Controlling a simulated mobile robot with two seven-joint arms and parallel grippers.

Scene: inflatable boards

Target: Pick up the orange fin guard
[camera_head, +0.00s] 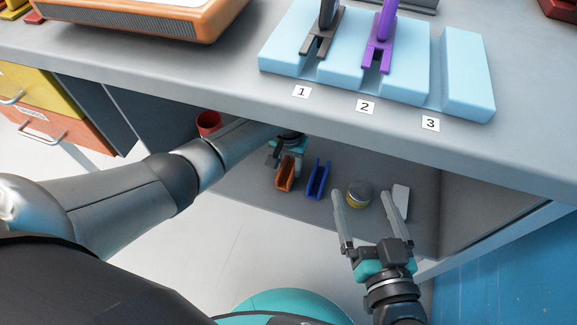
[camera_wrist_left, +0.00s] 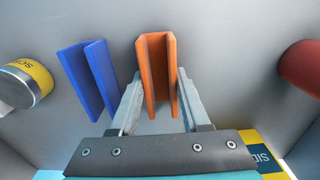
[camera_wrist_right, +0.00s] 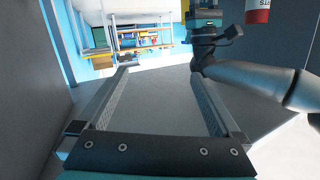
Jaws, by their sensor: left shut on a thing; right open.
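The orange fin guard (camera_head: 285,173) is a channel-shaped piece on the shelf under the counter. It also shows in the left wrist view (camera_wrist_left: 157,68), between the fingers of my left gripper (camera_wrist_left: 155,105). My left gripper (camera_head: 280,158) is shut on the orange fin guard. Whether the guard touches the shelf, I cannot tell. A blue fin guard (camera_head: 318,179) of like shape lies just right of it and apart from it; it also shows in the left wrist view (camera_wrist_left: 86,80). My right gripper (camera_head: 372,218) is open and empty in front of the shelf.
A tin with a yellow band (camera_head: 358,193) stands right of the blue guard. A red cup (camera_head: 208,123) is at the left. The counter edge (camera_head: 230,95) overhangs the shelf. A light blue rack (camera_head: 340,65) on the counter holds a grey and a purple piece at slots 1 and 2.

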